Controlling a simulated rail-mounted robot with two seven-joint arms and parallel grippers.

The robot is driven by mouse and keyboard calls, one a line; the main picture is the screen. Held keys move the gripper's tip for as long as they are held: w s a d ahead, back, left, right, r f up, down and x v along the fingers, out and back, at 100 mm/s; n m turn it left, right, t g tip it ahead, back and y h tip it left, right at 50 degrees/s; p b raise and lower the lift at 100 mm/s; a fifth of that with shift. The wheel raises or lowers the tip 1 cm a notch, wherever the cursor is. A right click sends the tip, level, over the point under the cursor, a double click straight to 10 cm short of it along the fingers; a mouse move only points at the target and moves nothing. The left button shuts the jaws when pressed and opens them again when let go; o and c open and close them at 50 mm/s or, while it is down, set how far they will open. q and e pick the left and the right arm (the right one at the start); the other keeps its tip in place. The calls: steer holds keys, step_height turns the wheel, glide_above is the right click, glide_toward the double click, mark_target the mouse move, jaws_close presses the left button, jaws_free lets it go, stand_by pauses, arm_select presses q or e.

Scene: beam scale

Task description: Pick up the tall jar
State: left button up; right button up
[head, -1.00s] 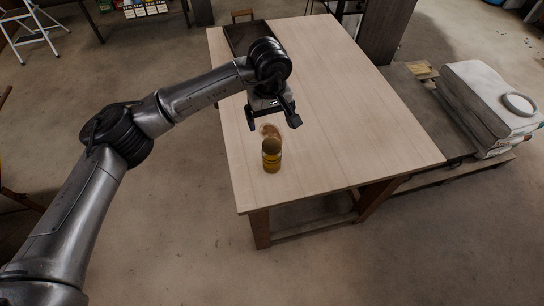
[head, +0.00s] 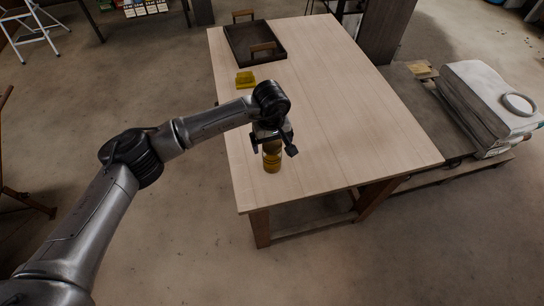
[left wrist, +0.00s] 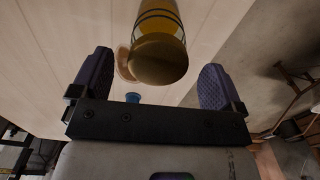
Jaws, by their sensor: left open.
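The tall jar (head: 272,160) stands upright near the front left corner of the wooden table. It is yellow-amber with dark bands. In the left wrist view the jar (left wrist: 160,20) shows its brownish lid toward the camera. My left gripper (head: 273,148) is open, with its fingers at the jar's upper end in the head view. In the left wrist view my left gripper (left wrist: 157,82) has the lid in line with the gap between its fingers. I cannot tell whether they touch the jar. The gripper hides the jar's top in the head view. My right gripper is not in view.
A dark tray (head: 231,46) with wooden handles lies at the table's far left. A yellow object (head: 245,80) lies in front of it. The table's (head: 345,110) right side is clear.

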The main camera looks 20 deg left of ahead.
arm_select(q)
step_height(320, 180, down, 4)
steer(key=shift+d+r, duration=0.1)
steer(key=shift+r, duration=0.2)
steer(key=c, duration=1.5)
